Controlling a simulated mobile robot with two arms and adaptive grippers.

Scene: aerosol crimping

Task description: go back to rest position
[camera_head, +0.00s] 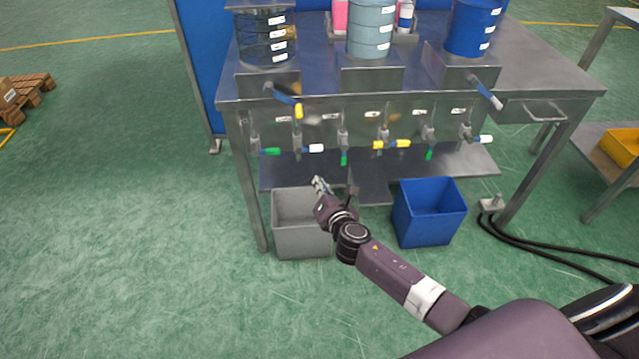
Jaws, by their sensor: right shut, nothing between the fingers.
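My right arm reaches in from the lower right. Its gripper (319,185) is shut and empty, and in the picture it overlaps the upper right part of a grey bin (292,238). It appears in front of the bin, below the row of valves; the exact gap to the bin cannot be told. My left gripper is not in view.
A steel workbench (530,80) carries several drums, including a blue one (470,28) and a grey-blue one (370,30). Valves with coloured handles line its front. A blue bin (428,225) stands on the floor. Black cables (530,246) lie at right.

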